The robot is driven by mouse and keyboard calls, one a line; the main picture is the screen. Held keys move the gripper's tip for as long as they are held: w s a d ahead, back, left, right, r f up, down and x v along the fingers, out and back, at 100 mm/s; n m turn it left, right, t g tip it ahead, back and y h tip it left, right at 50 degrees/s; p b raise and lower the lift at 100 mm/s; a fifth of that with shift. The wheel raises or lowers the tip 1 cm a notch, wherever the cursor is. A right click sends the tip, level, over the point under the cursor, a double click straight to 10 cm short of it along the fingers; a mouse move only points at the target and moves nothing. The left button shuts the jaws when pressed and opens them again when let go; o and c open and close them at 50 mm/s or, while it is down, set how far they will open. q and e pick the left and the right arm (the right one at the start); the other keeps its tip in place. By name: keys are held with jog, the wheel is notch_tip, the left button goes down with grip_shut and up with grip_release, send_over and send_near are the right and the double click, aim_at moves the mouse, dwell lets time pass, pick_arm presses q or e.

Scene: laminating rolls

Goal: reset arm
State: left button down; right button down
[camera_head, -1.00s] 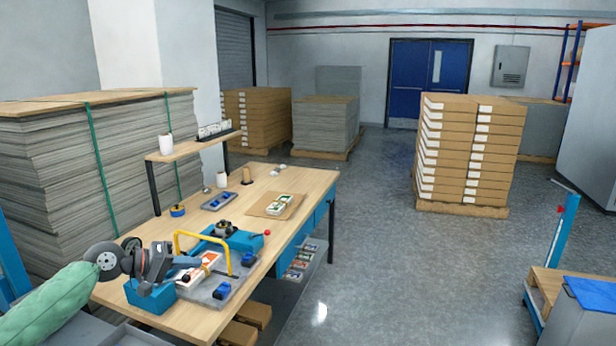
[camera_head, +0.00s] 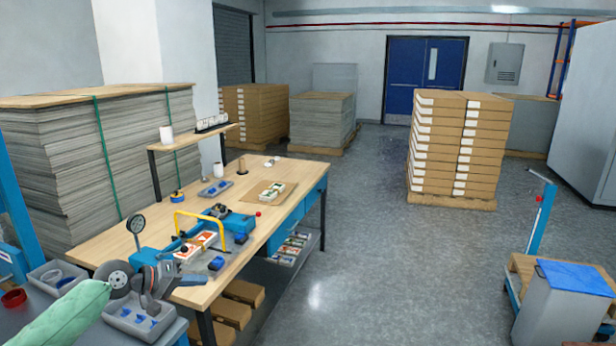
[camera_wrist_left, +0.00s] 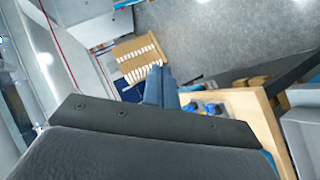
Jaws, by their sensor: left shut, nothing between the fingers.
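My left arm, with a green sleeve, comes in from the lower left in the head view. Its left gripper (camera_head: 152,300) hangs in front of a grey tray with blue pieces, near the workbench's (camera_head: 130,251) front left corner. In the left wrist view the dark fingers (camera_wrist_left: 160,86) are together, with nothing between them. My right arm and gripper are not in view.
The bench holds a blue press (camera_head: 236,221) with a yellow handle and a round gauge (camera_head: 136,224). A side surface at lower left bears a red ring (camera_head: 13,298) and grey bins. A grey bin with a blue lid (camera_head: 575,276) stands right. Open floor lies between.

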pick_arm(q)
jog(key=s+d+f+m+g+y, duration=0.15)
jog(key=s+f, duration=0.35)
jog(key=f, duration=0.7)
jog(key=s+d+f+y, duration=0.2)
jog(key=s+d+f, duration=0.15)
jog(key=f, duration=0.85)
jog(key=s+d+f+y, duration=0.15)
jog(key=s+f, duration=0.35)
jog(key=f, duration=0.7)
jog(key=s+d+f+g+y, duration=0.1)
jog(key=s+f, duration=0.6)
jog(key=s, duration=0.3)
jog(key=s+d+f+m+g+y, duration=0.1)
jog(key=s+d+f+g+y, duration=0.1)
jog(key=s+f, duration=0.6)
jog(key=s+d+f+g+y, duration=0.1)
jog(key=s+d+f+y, duration=0.1)
jog(key=s+f, duration=0.5)
jog(key=s, duration=0.6)
jog(key=shift+s+d+f+m+g, duration=0.15)
jog(key=shift+s+f+m+g, duration=0.1)
jog(key=shift+f+m+g, duration=0.1)
